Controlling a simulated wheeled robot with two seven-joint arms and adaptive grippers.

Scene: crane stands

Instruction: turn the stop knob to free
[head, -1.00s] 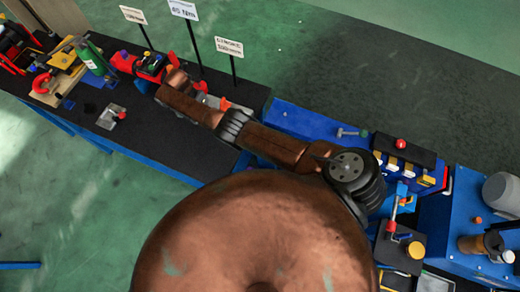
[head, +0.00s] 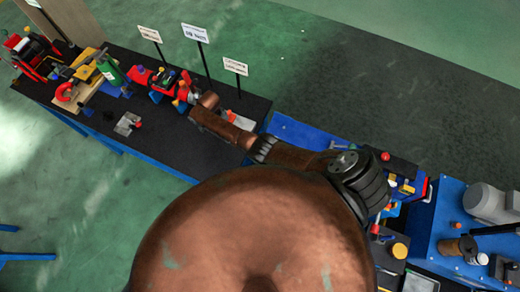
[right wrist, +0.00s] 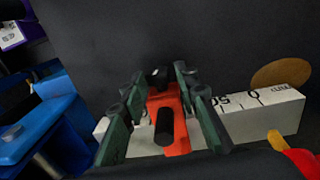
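The two dark green fingers of my right gripper (right wrist: 168,75) are on either side of the knob. Narrow gaps show beside its near part; contact at the tips cannot be made out. In the head view my brown right arm reaches left over the dark bench, and its gripper is hard to make out there. My left gripper is not in view.
Label signs (head: 195,34) stand at the bench's back. A red and blue device (head: 160,80) is left of my arm's end. In the wrist view a blue bracket (right wrist: 38,125) is left and a red-yellow part (right wrist: 298,160) right.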

